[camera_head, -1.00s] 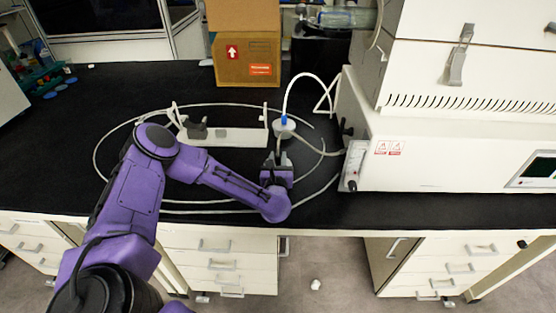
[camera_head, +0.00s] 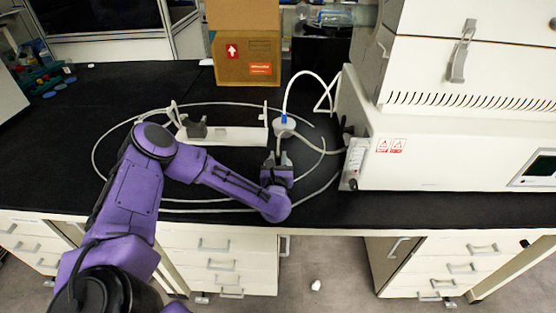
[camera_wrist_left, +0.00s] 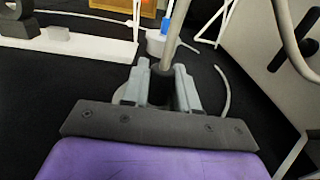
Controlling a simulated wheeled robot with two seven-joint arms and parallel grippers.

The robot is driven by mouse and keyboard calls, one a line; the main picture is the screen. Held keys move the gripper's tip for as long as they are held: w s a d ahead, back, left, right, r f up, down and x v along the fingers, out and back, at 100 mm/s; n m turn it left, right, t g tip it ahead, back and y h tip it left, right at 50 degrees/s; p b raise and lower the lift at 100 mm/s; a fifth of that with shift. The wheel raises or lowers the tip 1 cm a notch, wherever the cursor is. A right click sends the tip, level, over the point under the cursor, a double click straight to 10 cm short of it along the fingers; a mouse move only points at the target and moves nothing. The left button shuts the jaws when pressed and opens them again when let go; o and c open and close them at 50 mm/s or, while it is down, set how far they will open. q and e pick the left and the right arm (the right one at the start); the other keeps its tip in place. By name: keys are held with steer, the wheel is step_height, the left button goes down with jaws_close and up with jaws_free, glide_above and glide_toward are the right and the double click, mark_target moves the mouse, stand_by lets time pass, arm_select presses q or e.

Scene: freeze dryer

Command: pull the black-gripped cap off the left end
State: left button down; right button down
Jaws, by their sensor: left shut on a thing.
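My left gripper (camera_head: 278,160) is low over the front of the black bench. In the left wrist view its two grey fingers (camera_wrist_left: 158,80) are shut on a black grip (camera_wrist_left: 160,88), and a grey tube rises from it. The grip is mostly hidden between the fingers, and I cannot tell whether it is still joined to another part. A long white holder (camera_head: 230,136) lies behind, with a dark grey piece (camera_head: 195,129) at its left end. My right gripper is out of view.
A white base with a blue collar (camera_head: 284,122) stands just behind the gripper, its white tube arching right. Pale hose loops (camera_head: 97,150) lie on the bench. The large white machine (camera_head: 440,150) stands right; a cardboard box (camera_head: 246,62) stands behind.

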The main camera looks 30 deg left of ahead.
arm_select(q)
steer(key=shift+c, duration=0.8)
jaws_free()
steer(key=shift+s+d+r+p, duration=0.3)
steer(key=shift+s+p, duration=0.05)
steer(key=shift+s, duration=0.15)
steer(key=shift+s+d+r+p, duration=0.3)
steer(key=shift+s+p, duration=0.05)
steer(key=shift+s, duration=0.15)
steer(key=s, duration=0.1)
steer(key=s+d+r+p, duration=0.1)
steer(key=s+d, duration=0.1)
steer(key=s, duration=0.1)
steer(key=shift+d+r+p, duration=0.25)
steer(key=shift+r+p, duration=0.15)
